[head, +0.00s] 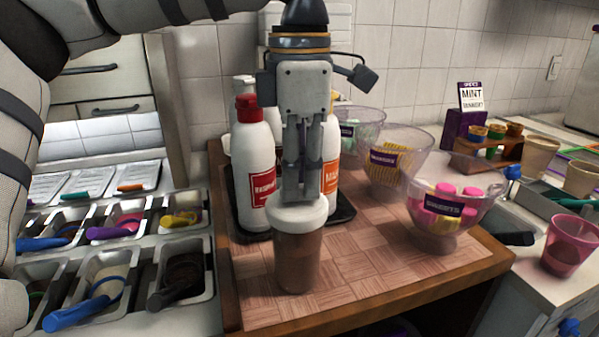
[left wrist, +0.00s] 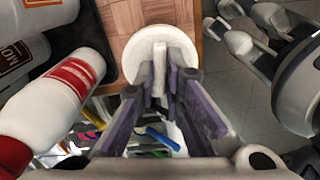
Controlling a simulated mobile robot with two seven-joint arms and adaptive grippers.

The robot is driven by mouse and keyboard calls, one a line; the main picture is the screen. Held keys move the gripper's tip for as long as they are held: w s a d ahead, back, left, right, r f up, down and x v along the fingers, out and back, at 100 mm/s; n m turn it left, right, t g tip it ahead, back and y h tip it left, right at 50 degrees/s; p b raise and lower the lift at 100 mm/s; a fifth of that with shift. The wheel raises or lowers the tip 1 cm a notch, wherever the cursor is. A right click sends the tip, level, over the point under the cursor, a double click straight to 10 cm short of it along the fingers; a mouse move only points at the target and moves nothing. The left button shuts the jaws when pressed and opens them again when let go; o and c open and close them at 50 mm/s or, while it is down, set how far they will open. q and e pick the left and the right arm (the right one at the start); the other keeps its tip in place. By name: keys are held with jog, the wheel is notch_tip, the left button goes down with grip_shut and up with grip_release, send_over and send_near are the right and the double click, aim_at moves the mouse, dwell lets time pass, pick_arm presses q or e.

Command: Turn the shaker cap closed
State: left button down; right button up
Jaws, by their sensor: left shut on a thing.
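The shaker (head: 298,262) is a clear brown-filled cup that stands upright near the front of the wooden board. Its white cap (head: 312,209) sits on top, and the cap also shows in the left wrist view (left wrist: 160,40). My left gripper (head: 305,195) points straight down over the shaker and is shut on the middle of the cap. Its fingers hide part of the cap's top, and I cannot tell how far the cap is turned. My right gripper is not identifiable in the head view.
A white bottle with a red cap (head: 254,165) stands close behind the shaker on a dark tray (head: 345,212). Clear bowls (head: 445,232) stand to the right. Topping bins (head: 185,285) lie to the left. A pink cup (head: 568,245) stands at far right. The board's front is clear.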

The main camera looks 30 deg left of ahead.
aim_at(300, 184)
pick_arm(q)
jog(key=c, duration=1.7)
grip_release()
notch_tip(300, 184, up, 12)
jog(key=shift+r, duration=0.1)
